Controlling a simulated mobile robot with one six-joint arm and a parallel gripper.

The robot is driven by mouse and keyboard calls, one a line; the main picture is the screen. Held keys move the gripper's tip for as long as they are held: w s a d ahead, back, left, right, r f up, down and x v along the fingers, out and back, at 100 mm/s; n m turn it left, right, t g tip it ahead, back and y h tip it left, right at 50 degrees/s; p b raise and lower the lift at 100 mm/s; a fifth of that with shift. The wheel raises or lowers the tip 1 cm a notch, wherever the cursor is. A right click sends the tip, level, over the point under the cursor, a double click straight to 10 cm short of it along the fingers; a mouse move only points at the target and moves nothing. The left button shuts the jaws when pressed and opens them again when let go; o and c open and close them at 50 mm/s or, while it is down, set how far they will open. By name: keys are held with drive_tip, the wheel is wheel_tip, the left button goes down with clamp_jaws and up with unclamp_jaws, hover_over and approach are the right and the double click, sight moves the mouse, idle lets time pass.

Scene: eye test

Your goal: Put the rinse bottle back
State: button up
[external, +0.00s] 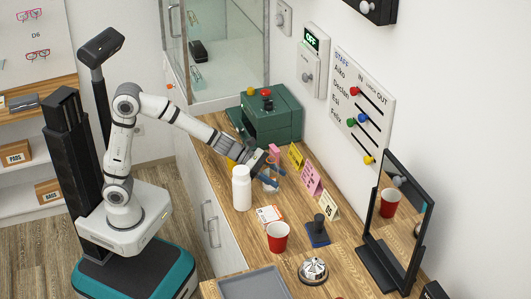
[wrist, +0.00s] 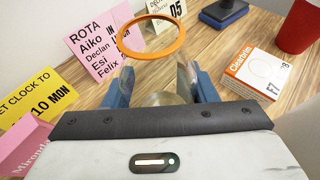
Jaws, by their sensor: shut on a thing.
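A white bottle (external: 241,190) stands upright on the wooden counter, just left of my gripper (external: 271,179) in the external view; I take it for the rinse bottle. A white surface at the right edge of the wrist view (wrist: 302,128) may be part of it. In the wrist view my gripper (wrist: 165,88) has its blue fingers on either side of a clear, cup-like thing (wrist: 180,80) with an orange rim (wrist: 152,53). It is shut on this clear thing, not on the bottle. The clear thing's lower part is hidden by my gripper.
A white-and-orange Clearbrim box (external: 268,215), a red cup (external: 277,237), a blue-based stamp (external: 317,232) and a bell (external: 313,270) lie to the front. Signs (external: 311,179) line the wall side. A green machine (external: 268,115) stands behind; a mirror (external: 400,210) stands right.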

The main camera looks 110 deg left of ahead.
drive_tip(key=shift+f+b, duration=0.15)
drive_tip(key=shift+b, duration=0.15)
drive_tip(key=o, duration=1)
drive_tip(key=shift+o, duration=0.2)
drive_tip(key=shift+s+r+p, duration=0.2)
drive_tip(key=shift+r+p, duration=0.2)
drive_tip(key=shift+p, duration=0.05)
drive_tip(key=p+v, duration=0.2)
drive_tip(key=v, duration=0.9)
drive_tip(key=shift+s+p, duration=0.25)
drive_tip(key=shift+p, duration=0.05)
